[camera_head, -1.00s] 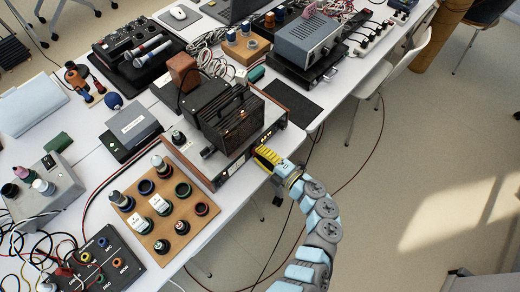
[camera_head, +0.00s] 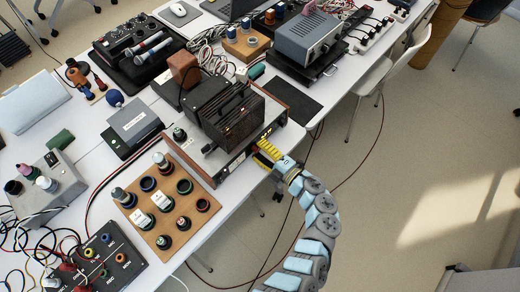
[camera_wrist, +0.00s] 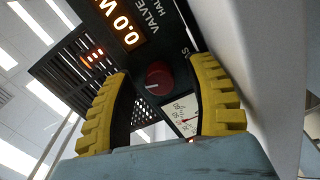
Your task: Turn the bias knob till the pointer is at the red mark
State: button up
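The amplifier (camera_head: 228,112), a dark caged unit with a wooden-sided case, stands on the white table. In the wrist view its front panel carries a round red knob (camera_wrist: 159,75), which I take as the bias knob. A small white meter (camera_wrist: 182,115) sits below it; its pointer and any red mark are too small to read surely. My gripper (camera_head: 263,151) is at the front panel. In the wrist view its yellow ribbed fingers (camera_wrist: 160,92) are open, one on each side of the knob, with visible gaps. The knob is hidden in the head view.
An orange display (camera_wrist: 122,22) reads 0.0 W above the knob. A wooden board (camera_head: 132,207) with several knobs and rings lies left of the amplifier. A black mat (camera_head: 292,103) lies to its right. The floor in front of the table is open, with cables hanging.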

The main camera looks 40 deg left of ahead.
jog(key=shift+d, duration=0.1)
jog(key=d, duration=1.2)
jog(key=shift+w, duration=0.3)
